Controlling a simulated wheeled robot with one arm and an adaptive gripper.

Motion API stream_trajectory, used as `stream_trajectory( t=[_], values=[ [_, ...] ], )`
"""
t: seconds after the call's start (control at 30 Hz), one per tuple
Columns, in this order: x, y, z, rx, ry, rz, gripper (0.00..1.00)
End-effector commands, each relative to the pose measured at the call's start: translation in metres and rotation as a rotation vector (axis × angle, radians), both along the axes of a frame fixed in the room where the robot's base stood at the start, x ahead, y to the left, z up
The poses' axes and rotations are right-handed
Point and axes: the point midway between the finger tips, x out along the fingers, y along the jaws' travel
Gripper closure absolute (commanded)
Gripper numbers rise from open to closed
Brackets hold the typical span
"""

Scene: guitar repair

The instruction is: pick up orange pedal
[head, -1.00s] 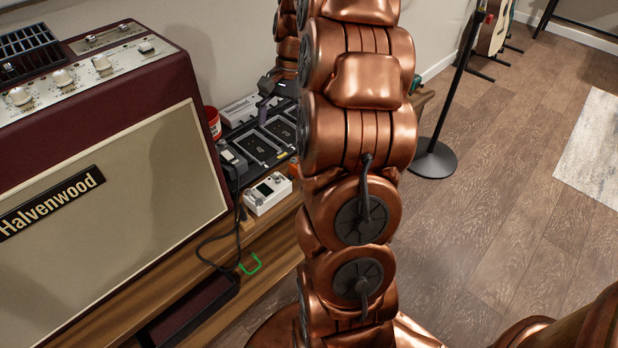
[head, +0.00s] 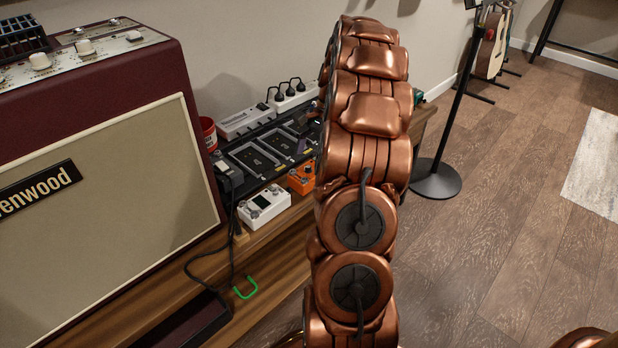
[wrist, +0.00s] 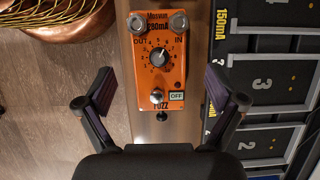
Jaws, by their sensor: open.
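The orange pedal (head: 301,178) sits on the wooden bench top, at the front edge of the black pedalboard and to the right of a white pedal. My arm partly hides it in the head view. In the wrist view the orange pedal (wrist: 158,62) shows its knob, a small footswitch, an OFF label and the word FUZZ. My gripper (wrist: 158,95) is open, with one finger on each side of the pedal's lower end in the picture. Nothing is between the pads except the view of the pedal. I cannot tell how high the fingers are above it.
The black pedalboard (head: 258,157) with numbered slots lies close beside the orange pedal. A white pedal (head: 264,206), a red amplifier (head: 110,165), a power strip (head: 298,100) and a green hook-shaped item (head: 246,287) are nearby. A stand base (head: 436,180) is on the floor.

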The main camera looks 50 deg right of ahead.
Motion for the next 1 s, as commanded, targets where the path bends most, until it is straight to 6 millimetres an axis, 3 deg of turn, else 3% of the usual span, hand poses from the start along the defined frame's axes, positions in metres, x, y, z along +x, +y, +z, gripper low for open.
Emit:
stream_trajectory(
  t=[0.3,0.57,1.0],
  values=[
    [-0.001,0.016,-0.040,0.001,0.002,0.003,0.06],
    [-0.001,0.017,-0.041,0.000,0.000,0.002,0.06],
    [-0.001,0.017,-0.041,0.000,0.000,0.002,0.51]
  ],
)
